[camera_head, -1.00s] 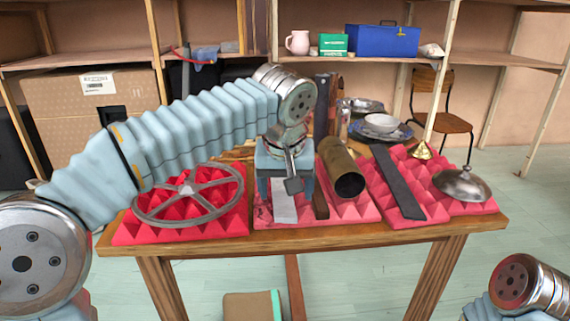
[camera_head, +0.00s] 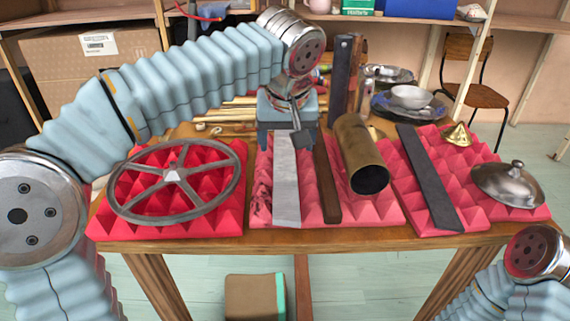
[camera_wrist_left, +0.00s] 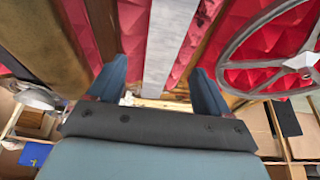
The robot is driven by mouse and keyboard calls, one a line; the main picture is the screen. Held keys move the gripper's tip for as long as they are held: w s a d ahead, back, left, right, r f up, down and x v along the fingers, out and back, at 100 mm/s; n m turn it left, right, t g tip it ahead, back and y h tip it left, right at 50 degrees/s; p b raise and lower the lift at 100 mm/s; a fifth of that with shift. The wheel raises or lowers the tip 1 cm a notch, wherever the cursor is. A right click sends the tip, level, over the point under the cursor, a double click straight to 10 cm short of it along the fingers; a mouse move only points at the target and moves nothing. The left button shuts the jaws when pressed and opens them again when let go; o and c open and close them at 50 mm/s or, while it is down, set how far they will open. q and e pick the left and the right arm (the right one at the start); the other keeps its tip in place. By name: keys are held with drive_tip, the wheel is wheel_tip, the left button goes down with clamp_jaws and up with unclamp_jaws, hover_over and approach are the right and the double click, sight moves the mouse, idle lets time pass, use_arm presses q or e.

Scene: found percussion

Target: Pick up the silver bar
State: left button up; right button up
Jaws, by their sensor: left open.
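The silver bar (camera_head: 286,190) is a flat, pale grey strip lying lengthwise on the middle pink foam pad (camera_head: 260,205). My left gripper (camera_head: 288,125) is open and empty at the far end of the bar and hides that end in the head view. In the left wrist view, the bar (camera_wrist_left: 169,40) runs between the two spread blue fingers of the gripper (camera_wrist_left: 160,85), with space on both sides. Whether the fingers are level with the bar is unclear. My right gripper is out of view; only part of my right arm shows at the lower right.
A brown wooden strip (camera_head: 326,180) and a brass cylinder (camera_head: 358,155) lie close to the right of the bar. A spoked wheel (camera_head: 175,178) lies left. A dark bar (camera_head: 428,180) and a metal lid (camera_head: 508,184) lie right. Bowls (camera_head: 410,97) stand behind.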

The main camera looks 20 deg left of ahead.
sight(285, 160)
use_arm(q)
drive_tip(key=x, duration=0.5)
drive_tip(key=shift+a+f, duration=0.2)
drive_tip(key=shift+f, duration=0.05)
drive_tip(key=c, duration=1.4)
drive_tip(key=shift+r, duration=0.1)
clamp_jaws()
